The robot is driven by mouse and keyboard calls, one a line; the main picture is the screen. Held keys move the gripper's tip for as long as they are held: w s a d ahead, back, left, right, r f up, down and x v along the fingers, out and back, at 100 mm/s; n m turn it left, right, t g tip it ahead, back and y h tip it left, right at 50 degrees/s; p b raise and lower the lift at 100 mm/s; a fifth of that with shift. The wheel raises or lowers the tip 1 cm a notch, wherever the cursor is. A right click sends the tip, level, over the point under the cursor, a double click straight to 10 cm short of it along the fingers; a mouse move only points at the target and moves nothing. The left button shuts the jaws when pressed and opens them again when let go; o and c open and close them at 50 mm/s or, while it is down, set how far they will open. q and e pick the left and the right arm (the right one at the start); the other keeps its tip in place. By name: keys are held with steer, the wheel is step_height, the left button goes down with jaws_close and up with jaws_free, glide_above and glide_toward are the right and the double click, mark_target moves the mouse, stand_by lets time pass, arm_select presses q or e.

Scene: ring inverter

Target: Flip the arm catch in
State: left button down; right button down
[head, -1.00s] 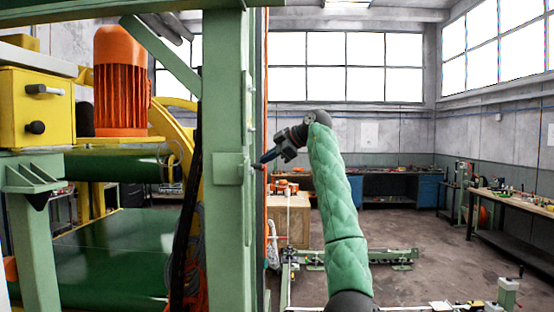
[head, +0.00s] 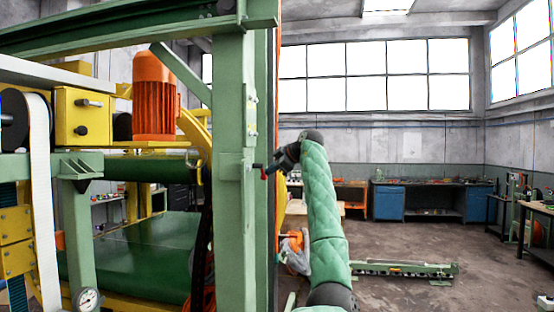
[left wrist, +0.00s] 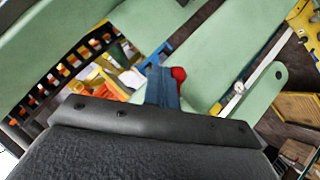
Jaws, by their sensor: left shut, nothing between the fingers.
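A small red-tipped part (head: 263,173) shows at the right edge of the green post (head: 230,160); it looks like the arm catch, but its lever is mostly hidden. My left gripper (head: 271,168) is at the end of the green-sleeved arm, right beside that part, shut and empty. In the left wrist view, the shut blue fingers (left wrist: 163,88) point toward green beams. The red knob (left wrist: 179,73) shows just right of the fingertips. I cannot tell whether they touch. My right gripper is not in view.
The green machine frame with an orange motor (head: 154,97) and a yellow box (head: 83,117) fills the left. A low green rail (head: 405,269) lies on the floor. Blue workbenches (head: 390,202) stand at the back wall.

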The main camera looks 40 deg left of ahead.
arm_select(q)
steer(key=shift+s+f, duration=0.1)
steer(key=shift+f, duration=0.25)
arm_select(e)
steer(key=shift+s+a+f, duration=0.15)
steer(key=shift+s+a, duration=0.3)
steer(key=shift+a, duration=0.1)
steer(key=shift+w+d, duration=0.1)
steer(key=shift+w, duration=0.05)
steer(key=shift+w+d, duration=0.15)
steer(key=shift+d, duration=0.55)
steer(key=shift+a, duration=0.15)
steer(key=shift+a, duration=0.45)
